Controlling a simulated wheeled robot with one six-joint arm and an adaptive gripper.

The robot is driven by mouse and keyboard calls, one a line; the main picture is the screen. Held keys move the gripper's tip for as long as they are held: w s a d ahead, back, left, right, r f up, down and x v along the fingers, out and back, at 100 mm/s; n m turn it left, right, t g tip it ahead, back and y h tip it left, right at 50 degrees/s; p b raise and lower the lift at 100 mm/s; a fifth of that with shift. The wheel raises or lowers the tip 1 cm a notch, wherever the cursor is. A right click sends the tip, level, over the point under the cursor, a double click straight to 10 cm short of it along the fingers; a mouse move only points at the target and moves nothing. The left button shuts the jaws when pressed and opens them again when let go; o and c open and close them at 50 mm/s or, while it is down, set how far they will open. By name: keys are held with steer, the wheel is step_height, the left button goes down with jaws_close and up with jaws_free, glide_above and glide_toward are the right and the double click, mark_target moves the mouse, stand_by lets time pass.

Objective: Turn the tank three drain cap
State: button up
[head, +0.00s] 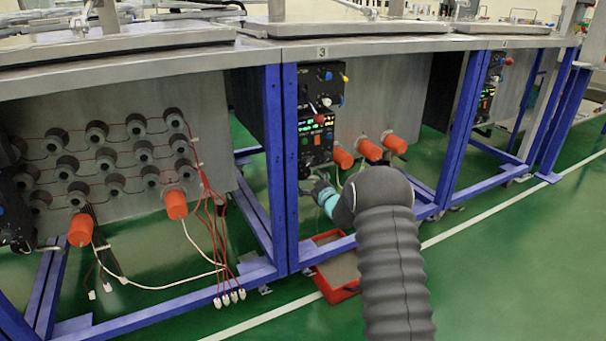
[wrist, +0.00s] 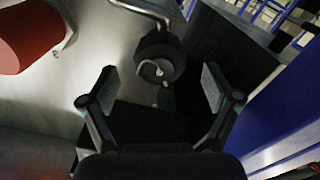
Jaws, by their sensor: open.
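Tank three (head: 365,95) is the grey metal tank with the "3" label in the head view. A dark round cap (wrist: 158,58) sits at the end of a bent metal pipe in the wrist view and looks like the drain cap. My gripper (wrist: 160,88) is open, with one finger to each side and the cap ahead between them. I see no contact between fingers and cap. In the head view my gripper (head: 314,187) is low beside the blue post, below the control box (head: 317,135). I cannot make out the cap there.
Orange cylinders (head: 395,142) stick out from the tank to the right of my gripper; one (wrist: 30,35) is at upper left in the wrist view. A blue post (wrist: 285,120) stands close on the right there. A red tray (head: 345,294) lies on the floor below.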

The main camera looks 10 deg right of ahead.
mark_target(304, 175)
steer(key=shift+x, duration=2.45)
steer(key=c, duration=1.1)
steer(key=shift+c, duration=0.2)
steer(key=shift+m, duration=0.3)
steer(key=m+b, duration=0.1)
steer(key=m, duration=0.1)
steer(key=shift+a+m, duration=0.1)
steer(key=shift+m, duration=0.3)
steer(key=shift+a+m, duration=0.1)
steer(key=shift+m, duration=1.9)
